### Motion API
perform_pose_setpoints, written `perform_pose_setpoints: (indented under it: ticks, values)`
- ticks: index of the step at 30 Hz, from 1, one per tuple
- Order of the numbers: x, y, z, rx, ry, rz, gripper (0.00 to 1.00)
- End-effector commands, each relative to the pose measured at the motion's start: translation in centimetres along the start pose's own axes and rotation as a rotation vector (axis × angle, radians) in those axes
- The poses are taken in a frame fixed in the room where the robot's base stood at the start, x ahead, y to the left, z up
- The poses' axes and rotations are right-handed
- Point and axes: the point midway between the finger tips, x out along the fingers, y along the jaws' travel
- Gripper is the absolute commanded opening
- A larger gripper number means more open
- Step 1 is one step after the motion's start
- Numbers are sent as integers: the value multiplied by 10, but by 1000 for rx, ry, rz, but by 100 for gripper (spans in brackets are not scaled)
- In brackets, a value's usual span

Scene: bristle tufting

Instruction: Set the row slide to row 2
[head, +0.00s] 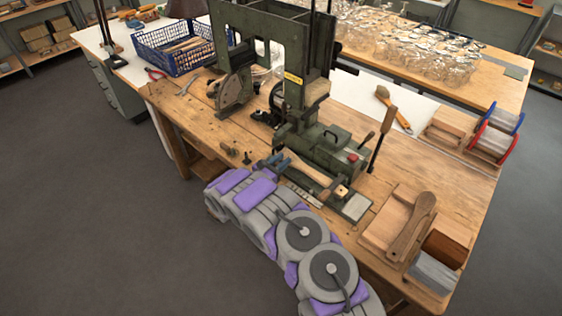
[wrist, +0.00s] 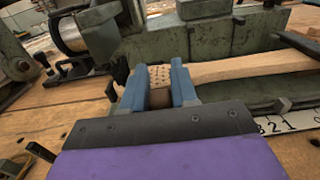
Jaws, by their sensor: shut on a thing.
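The green tufting machine (head: 325,150) stands on the wooden bench. My gripper (head: 277,160) has blue fingers and is at the machine's front left. In the wrist view my gripper (wrist: 168,88) is shut on a short brown knob (wrist: 160,98), seemingly the row slide's. Just beyond it is a light wooden brush head with several holes (wrist: 159,76); its handle (wrist: 250,66) runs right. A white numbered scale (wrist: 290,123) lies at right, with 3, 2 and 1 readable. A small grey pointer (wrist: 283,103) stands just behind the scale, near the 1; its exact reading is unclear.
A wooden tray with a brush (head: 410,228) stands at the bench's right front. A blue crate (head: 172,47) is at the back left.

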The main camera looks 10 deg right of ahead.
Motion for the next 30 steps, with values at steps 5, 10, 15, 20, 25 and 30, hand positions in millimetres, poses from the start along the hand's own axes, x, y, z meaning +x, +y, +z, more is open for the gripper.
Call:
perform_pose_setpoints:
  ticks: [5, 10, 15, 20, 25, 30]
  values:
    - [-3, 10, -3, -1, 1, 4, 0]
    - [-4, 12, -2, -2, 1, 6, 0]
    - [-4, 12, -2, -3, 3, 9, 34]
    - [-2, 11, -2, -2, 2, 5, 49]
    - [-1, 10, -1, -1, 2, 4, 49]
    - [-6, 10, -1, -2, 3, 4, 49]
